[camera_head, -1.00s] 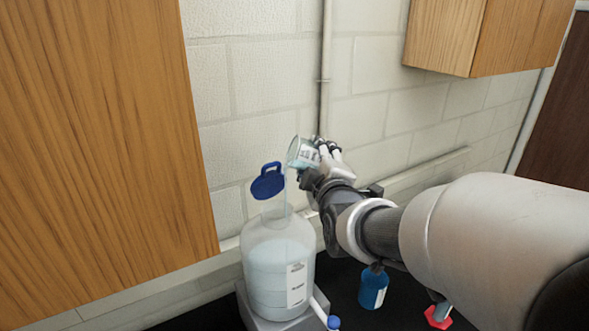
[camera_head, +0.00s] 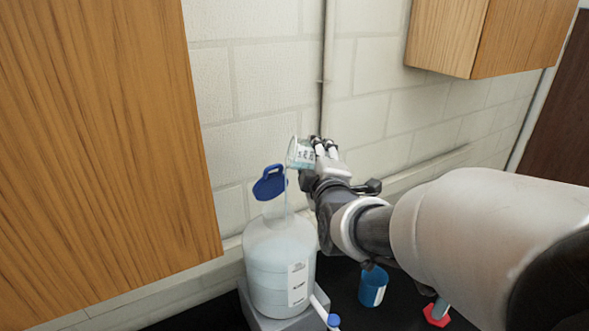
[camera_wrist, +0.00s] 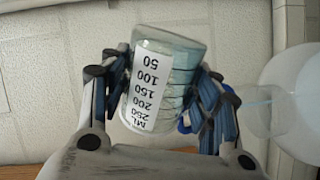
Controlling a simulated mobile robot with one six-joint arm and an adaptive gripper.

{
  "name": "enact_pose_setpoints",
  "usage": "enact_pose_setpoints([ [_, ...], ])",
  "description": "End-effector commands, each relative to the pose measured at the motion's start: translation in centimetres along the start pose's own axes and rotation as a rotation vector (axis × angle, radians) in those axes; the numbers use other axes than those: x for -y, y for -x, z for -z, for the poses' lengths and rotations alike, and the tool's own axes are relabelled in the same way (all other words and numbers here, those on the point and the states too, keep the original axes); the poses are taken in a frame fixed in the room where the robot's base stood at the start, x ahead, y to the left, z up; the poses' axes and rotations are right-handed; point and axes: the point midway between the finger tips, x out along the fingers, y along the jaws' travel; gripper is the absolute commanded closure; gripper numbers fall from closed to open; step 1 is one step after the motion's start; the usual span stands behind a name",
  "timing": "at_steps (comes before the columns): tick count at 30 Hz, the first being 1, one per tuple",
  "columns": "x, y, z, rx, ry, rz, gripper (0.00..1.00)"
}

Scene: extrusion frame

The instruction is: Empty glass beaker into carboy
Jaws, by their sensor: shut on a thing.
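A clear glass beaker (camera_head: 301,153) with a white graduated label is tilted, nearly on its side, above the carboy. It also shows in the wrist view (camera_wrist: 172,72), between my fingers. My gripper (camera_head: 320,150) is shut on the beaker; in the wrist view its fingers (camera_wrist: 165,95) press on both sides. The translucent carboy (camera_head: 268,262) stands upright on a grey block, with pale liquid inside. Its blue cap (camera_head: 269,183) is swung up beside the neck. A thin stream runs from the beaker's mouth down to the carboy's neck.
A blue bottle (camera_head: 373,286) and a red-based cylinder (camera_head: 437,313) stand on the dark bench (camera_head: 400,300) below my arm. A wooden cabinet (camera_head: 95,140) fills the left; another (camera_head: 490,38) hangs upper right. A brick wall (camera_head: 260,75) is behind.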

Motion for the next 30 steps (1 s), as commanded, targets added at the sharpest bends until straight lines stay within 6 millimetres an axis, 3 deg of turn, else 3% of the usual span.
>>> enact_pose_setpoints([
  [30, -1.6, 0.2, 1.7, 0.016, 0.120, -0.001, 0.69],
])
